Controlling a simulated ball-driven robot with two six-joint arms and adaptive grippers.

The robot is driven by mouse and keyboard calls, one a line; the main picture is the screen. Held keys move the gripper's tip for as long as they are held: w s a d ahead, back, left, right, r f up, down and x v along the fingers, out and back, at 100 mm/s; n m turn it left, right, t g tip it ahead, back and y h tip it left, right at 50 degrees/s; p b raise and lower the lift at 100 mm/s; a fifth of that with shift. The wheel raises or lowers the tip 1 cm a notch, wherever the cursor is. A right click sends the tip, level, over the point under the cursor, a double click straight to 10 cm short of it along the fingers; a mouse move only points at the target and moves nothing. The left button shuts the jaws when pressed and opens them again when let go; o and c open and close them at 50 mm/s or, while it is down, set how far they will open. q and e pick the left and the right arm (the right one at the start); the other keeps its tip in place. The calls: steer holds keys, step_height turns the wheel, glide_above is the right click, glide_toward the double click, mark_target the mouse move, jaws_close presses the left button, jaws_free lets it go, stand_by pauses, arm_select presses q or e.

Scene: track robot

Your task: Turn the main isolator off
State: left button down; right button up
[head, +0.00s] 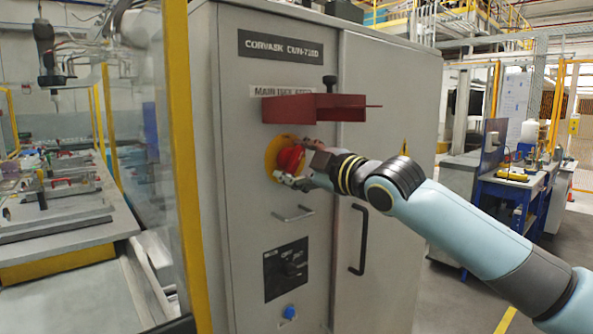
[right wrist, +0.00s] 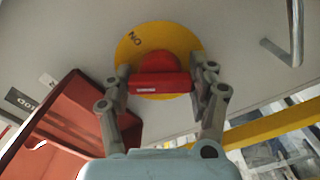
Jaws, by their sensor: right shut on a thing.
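The main isolator is a red rotary handle (head: 290,159) on a yellow disc (head: 270,152) on the grey cabinet's front. In the right wrist view the red handle (right wrist: 160,84) lies between the fingers, and the yellow disc (right wrist: 185,38) behind it shows "ON" at its upper left. My right gripper (head: 300,163) is shut on the red handle, one finger at each end of its bar. The wrist partly hides the handle in the head view. My left gripper is not in view.
A dark red guard (head: 320,107) juts out just above the handle, under a partly covered label. A yellow post (head: 182,160) with clear panel stands left.

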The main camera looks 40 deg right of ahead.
mark_target(299, 163)
steer(key=n+b, duration=0.1)
steer(key=n, duration=0.2)
steer(key=shift+f, duration=0.15)
steer(key=shift+n+b, duration=0.55)
steer(key=shift+n, duration=1.25)
steer(key=o, duration=0.9)
steer(key=shift+c, duration=0.2)
steer(key=shift+s, duration=0.1)
steer(key=s, duration=0.6)
steer(key=shift+s+d, duration=0.15)
steer(key=shift+d, duration=0.2)
steer(key=shift+s, duration=0.55)
